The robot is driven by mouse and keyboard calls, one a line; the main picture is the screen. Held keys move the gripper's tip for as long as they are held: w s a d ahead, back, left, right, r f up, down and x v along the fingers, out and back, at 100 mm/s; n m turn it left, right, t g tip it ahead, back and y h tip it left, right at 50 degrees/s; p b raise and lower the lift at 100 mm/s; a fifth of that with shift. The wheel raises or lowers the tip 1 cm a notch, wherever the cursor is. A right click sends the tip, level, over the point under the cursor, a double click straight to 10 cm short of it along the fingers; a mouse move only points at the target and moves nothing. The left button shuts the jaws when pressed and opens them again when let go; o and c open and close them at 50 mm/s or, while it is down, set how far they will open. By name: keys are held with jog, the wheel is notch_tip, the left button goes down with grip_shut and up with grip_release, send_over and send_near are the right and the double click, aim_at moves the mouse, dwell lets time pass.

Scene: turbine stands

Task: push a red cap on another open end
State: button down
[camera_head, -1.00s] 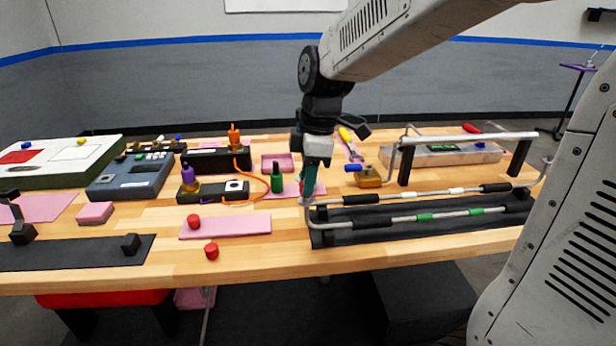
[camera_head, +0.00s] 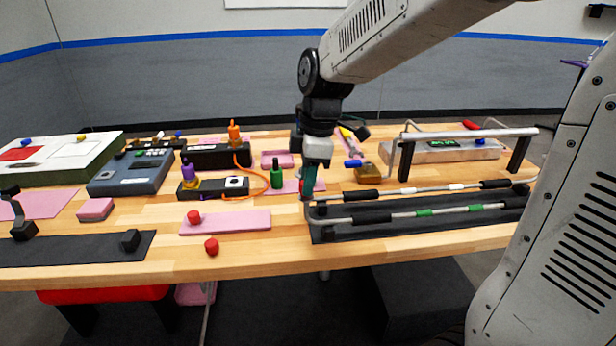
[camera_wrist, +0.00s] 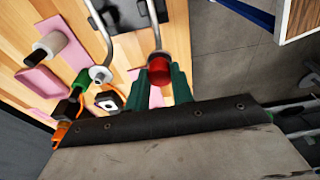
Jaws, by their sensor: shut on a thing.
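My gripper (camera_head: 309,194) points down at the left ends of two bent metal tubes. In the wrist view its teal fingers (camera_wrist: 160,88) are shut on a red cap (camera_wrist: 158,68). The cap sits at the end of one tube (camera_wrist: 154,25), in line with it; how far it is on cannot be told. The other tube's end (camera_wrist: 100,74) is bare and grey, to the left. The tubes with green bands (camera_head: 440,213) and white bands (camera_head: 425,190) lie over a black base. One loose red cap (camera_head: 194,217) is on a pink mat, another (camera_head: 211,247) on the bare table.
A raised grey bar (camera_head: 470,135) on black posts stands behind the tubes.

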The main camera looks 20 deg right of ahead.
jog(key=shift+s+f, duration=0.1)
jog(key=shift+f, duration=0.2)
jog(key=shift+f, duration=0.15)
jog(key=c, duration=1.1)
grip_release()
jog(key=shift+c, duration=0.2)
jog(key=shift+o, duration=0.9)
jog(key=shift+d+r, duration=0.15)
jog(key=shift+r, duration=1.05)
jog(key=shift+d+r, duration=0.2)
jog(key=shift+r, duration=1)
jog(key=shift+d+r, duration=0.15)
jog(key=shift+r, duration=1.05)
